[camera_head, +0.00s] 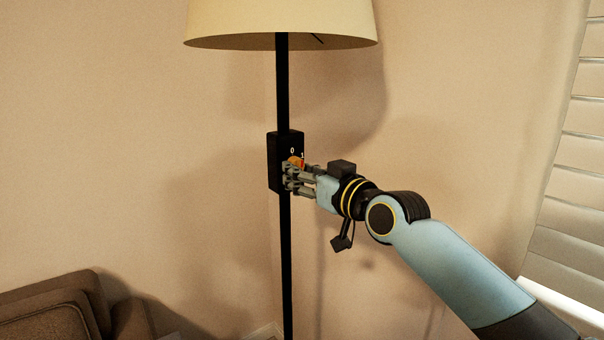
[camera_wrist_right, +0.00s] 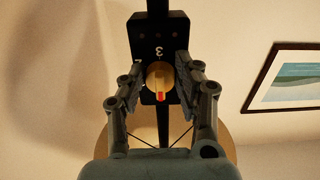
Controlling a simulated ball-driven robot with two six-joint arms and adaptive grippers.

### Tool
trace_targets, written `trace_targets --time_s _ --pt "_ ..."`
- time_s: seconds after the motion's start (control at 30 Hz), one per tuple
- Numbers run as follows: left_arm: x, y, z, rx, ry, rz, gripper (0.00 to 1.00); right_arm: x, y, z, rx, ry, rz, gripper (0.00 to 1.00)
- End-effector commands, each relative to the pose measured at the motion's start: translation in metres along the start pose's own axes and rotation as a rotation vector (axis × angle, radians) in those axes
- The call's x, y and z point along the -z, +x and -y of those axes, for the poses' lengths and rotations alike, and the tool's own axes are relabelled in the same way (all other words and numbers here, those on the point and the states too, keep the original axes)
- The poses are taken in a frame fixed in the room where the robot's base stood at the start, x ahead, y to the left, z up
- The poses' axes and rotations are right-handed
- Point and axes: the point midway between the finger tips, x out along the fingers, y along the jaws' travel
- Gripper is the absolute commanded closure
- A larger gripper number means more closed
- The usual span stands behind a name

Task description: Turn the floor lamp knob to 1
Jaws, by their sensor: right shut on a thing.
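My right gripper (camera_head: 291,175) is shut on the knob, a finger on each side. Its fingers partly hide the box face in the head view. My left gripper is not in view.
The cream lampshade (camera_head: 280,25) hangs above the box, and the thin black pole (camera_head: 287,265) runs below it. A brown sofa (camera_head: 50,310) is at lower left, window blinds (camera_head: 575,180) at right. A framed picture (camera_wrist_right: 290,78) shows in the wrist view. Air around the box is clear.

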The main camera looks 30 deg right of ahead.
Motion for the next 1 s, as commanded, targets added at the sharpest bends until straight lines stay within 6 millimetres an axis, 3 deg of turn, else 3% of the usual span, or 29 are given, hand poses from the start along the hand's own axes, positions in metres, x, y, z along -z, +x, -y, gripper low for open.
trace_targets --time_s 0.37,1.0 --pt "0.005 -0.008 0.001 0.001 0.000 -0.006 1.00 0.001 0.000 0.001 0.001 0.106 0.000 1.00" --pt "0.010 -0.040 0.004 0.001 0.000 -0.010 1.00 0.004 0.000 0.006 0.001 0.674 0.001 1.00"
